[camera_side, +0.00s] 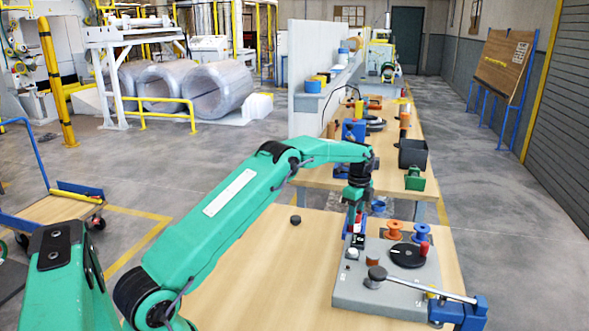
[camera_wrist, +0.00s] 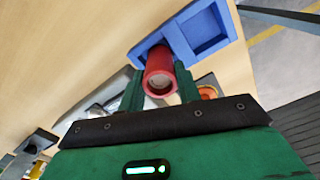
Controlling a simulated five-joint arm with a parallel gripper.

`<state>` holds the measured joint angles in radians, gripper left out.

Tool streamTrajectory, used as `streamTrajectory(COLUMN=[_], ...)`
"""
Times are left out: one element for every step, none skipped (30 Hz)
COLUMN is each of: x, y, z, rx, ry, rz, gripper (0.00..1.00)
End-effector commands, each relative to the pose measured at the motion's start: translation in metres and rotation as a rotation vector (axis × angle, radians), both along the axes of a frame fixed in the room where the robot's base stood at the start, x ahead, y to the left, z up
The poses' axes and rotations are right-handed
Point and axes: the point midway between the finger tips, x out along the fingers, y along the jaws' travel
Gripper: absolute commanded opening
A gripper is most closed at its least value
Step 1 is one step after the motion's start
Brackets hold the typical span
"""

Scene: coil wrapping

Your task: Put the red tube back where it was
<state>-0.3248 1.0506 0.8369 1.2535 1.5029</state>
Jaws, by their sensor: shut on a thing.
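The red tube (camera_wrist: 160,72) is between the two green fingers of my gripper (camera_wrist: 159,88) in the wrist view, its open round end facing the camera. My gripper is shut on it. A blue holder (camera_wrist: 205,32) with a square recess lies just beyond the tube. The tube overlaps the holder's left part; I cannot tell whether it is inside or above it. In the side view my gripper (camera_side: 353,222) points down at the left back edge of the grey base plate (camera_side: 400,287), and the tube is mostly hidden there.
A small dark puck (camera_side: 295,220) lies on the bare wood to the left.

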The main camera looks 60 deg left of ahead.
Motion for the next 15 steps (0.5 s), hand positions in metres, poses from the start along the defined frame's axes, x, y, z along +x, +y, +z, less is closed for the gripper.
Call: streamTrajectory(x=[0.0000,-0.0001,-0.0001,-0.0001,-0.0001,-0.0001,-0.0001,-0.0001,-0.0001,-0.0001,-0.0001,-0.0001,-0.0001,-0.0001,-0.0001], y=[0.0000,0.0000,0.0000,0.0000,0.0000,0.0000,0.0000,0.0000,0.0000,0.0000,0.0000,0.0000,0.0000,0.0000,0.0000], z=[-0.0012,-0.0019,-0.0028,-0.0026,-0.0026,-0.0026,-0.0026,-0.0026,-0.0025,-0.0025,-0.0025,-0.0025,-0.0024,-0.0024,-0.0022], rx=[0.000,0.000,0.000,0.000,0.000,0.000,0.000,0.000,0.000,0.000,0.000,0.000,0.000,0.000,0.000], ry=[0.000,0.000,0.000,0.001,0.001,0.001,0.001,0.001,0.001,0.001,0.001,0.001,0.001,0.001,0.001], rz=[0.000,0.000,0.000,0.000,0.000,0.000,0.000,0.000,0.000,0.000,0.000,0.000,0.000,0.000,0.000], gripper=[0.10,0.10,0.10,0.39,0.45,0.53,0.55,0.55,0.55,0.55,0.55,0.55,0.55,0.55,0.55])
